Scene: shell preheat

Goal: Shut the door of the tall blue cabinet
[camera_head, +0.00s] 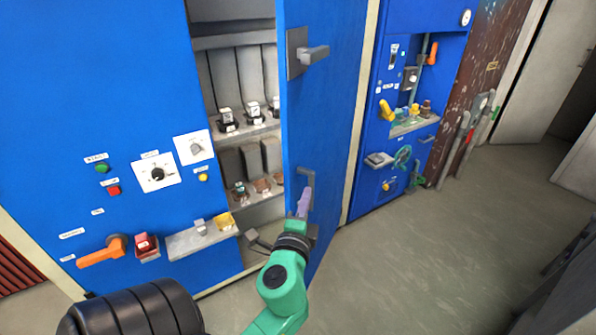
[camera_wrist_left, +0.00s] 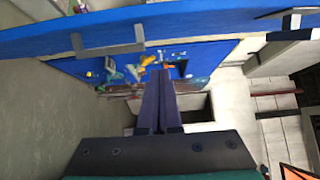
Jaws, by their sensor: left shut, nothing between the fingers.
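The tall blue cabinet's door (camera_head: 335,120) stands partly open in the head view, its free edge towards me and the shelves inside showing on its left. A lever handle (camera_head: 314,54) sits high on the door face. A lower grey handle (camera_head: 306,175) is near the free edge. My left gripper (camera_head: 302,202) is shut and empty, its purple fingers in front of the door beside the lower handle; I cannot tell whether they touch. In the left wrist view, the shut fingers (camera_wrist_left: 160,75) point past the door (camera_wrist_left: 200,22), with a grey handle (camera_wrist_left: 108,48) near them. My right gripper is out of view.
A blue panel (camera_head: 95,90) with knobs and an orange lever (camera_head: 101,252) stands left of the opening. Another blue panel (camera_head: 400,160) with valves stands to the right. The grey floor (camera_head: 440,250) is clear at right.

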